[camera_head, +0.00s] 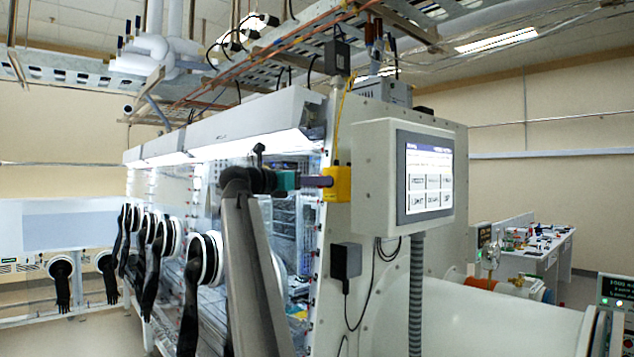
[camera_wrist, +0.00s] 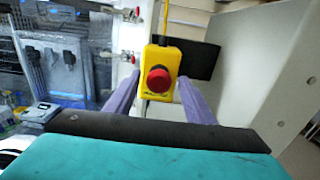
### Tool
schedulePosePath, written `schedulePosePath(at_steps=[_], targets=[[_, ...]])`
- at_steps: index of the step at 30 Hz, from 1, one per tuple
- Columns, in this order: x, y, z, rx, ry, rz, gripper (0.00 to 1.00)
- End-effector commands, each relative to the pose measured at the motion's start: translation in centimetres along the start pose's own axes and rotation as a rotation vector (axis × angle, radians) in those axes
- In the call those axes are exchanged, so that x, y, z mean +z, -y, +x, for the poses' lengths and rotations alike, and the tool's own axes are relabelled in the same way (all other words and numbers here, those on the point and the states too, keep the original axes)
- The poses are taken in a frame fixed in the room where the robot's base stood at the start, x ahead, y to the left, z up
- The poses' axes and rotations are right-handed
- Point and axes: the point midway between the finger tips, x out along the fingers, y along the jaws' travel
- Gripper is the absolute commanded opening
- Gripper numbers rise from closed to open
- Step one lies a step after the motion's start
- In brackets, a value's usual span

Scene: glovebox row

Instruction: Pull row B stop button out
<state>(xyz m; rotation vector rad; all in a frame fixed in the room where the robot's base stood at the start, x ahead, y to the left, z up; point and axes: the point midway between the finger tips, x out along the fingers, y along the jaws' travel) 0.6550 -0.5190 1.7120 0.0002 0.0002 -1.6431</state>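The stop button is a red mushroom knob (camera_wrist: 158,80) on a yellow box (camera_wrist: 164,57) in the wrist view. The yellow box also shows in the head view (camera_head: 343,184), fixed to the near end edge of the glovebox. There the red knob is hidden behind my fingers. My gripper (camera_head: 322,181) reaches the box from the left, level with it. Its two purple fingers are apart, one on each side of the knob in the wrist view. Gaps show between the fingers and the knob. I cannot read a row label on the box.
A grey display panel (camera_head: 430,178) juts out right of the yellow box. A small dark box (camera_head: 346,261) with a cable is below. The glovebox front with black gloves (camera_head: 190,300) runs to the left. A large white cylinder (camera_head: 480,310) stands at lower right.

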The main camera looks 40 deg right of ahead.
Motion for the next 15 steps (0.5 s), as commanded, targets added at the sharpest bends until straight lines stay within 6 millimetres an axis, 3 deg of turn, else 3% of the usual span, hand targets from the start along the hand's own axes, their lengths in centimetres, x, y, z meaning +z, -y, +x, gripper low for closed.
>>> schedulePosePath(at_steps=[8,15], targets=[[0.0,0.0,-0.1,0.0,0.001,0.0,0.49],[-0.1,-0.1,-1.7,0.003,0.001,0.001,0.49]])
